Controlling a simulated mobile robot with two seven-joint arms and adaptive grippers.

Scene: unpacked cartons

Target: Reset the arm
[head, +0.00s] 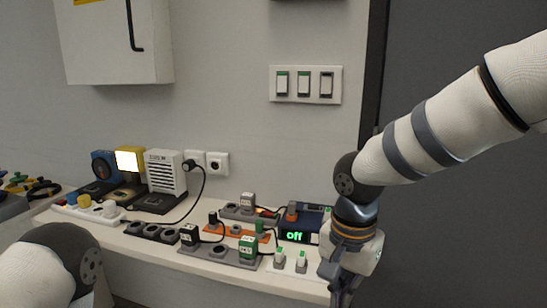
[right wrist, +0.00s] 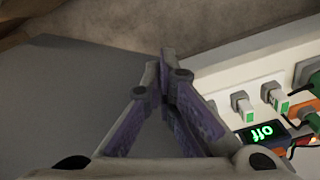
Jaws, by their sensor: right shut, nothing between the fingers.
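My right arm comes in from the right in the head view and bends down at the elbow. My right gripper (head: 341,292) hangs at the right front end of the white shelf, partly cut off by the lower edge. In the right wrist view its fingers (right wrist: 165,62) meet at the tips, shut and empty. It is beside two small white-and-green plugs (head: 290,261), apart from them as far as I can tell. Only a rounded link of my left arm shows at the lower left; the left gripper is out of view.
The shelf (head: 150,248) holds several power strips (head: 218,252), plugs, a display reading "off" (head: 296,236), a white speaker-like box (head: 165,172) and a lit yellow lamp (head: 130,160). A switch panel (head: 305,85) and a wall box (head: 115,45) are above. A dark panel (head: 450,220) is at right.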

